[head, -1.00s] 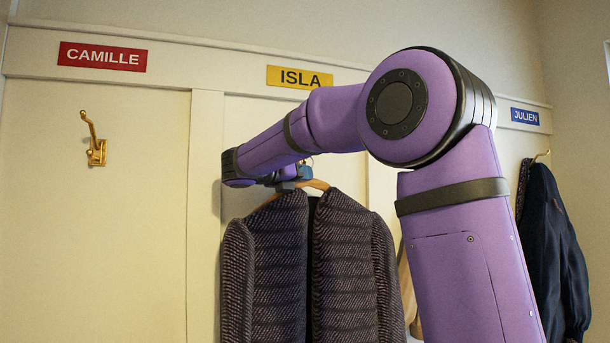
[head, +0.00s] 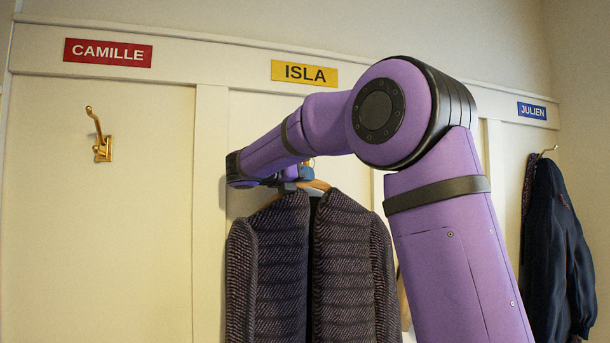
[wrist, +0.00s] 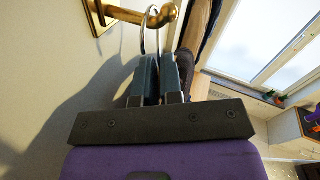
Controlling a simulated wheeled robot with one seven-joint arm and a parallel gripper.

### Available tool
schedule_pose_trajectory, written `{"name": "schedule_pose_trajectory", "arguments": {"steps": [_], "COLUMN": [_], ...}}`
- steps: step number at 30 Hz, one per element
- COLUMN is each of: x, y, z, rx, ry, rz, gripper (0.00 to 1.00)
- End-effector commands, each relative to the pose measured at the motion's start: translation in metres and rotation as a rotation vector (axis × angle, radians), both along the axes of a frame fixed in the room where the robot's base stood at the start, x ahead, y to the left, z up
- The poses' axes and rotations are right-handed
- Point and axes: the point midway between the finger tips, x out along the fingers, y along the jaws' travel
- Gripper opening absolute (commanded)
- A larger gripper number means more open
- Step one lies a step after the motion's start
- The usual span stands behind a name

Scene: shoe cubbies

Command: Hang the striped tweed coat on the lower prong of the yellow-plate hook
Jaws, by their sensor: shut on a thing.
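The striped tweed coat (head: 345,270) hangs upright from a wooden hanger (head: 318,184) below the yellow ISLA plate (head: 305,74). My gripper (head: 290,183) is at the top of the hanger. In the wrist view, my gripper (wrist: 156,78) is shut on the hanger's metal hook (wrist: 146,38). The hook's loop crosses a brass prong (wrist: 130,14) with a rounded tip and appears to be around it. I cannot tell whether it bears on the prong. In the head view my arm hides the yellow-plate hook.
A bare brass hook (head: 101,135) is under the red CAMILLE plate (head: 108,53) at left. A dark coat (head: 555,245) hangs at right under the blue JULIEN plate (head: 532,111). The panel wall is close behind my gripper.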

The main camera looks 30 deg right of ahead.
Motion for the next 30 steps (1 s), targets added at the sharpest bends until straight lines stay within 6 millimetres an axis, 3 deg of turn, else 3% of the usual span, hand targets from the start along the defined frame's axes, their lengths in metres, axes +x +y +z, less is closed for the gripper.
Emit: {"name": "schedule_pose_trajectory", "arguments": {"steps": [14,18,30], "x": [-0.0006,-0.0006,0.0003], "y": [0.0,0.0,0.0003], "z": [0.0019,0.0019,-0.0013], "rx": [-0.002,-0.002,0.002], "ry": [-0.002,-0.003,0.002], "rz": [0.0,0.0,-0.001], "gripper": [0.0,0.34,0.36]}}
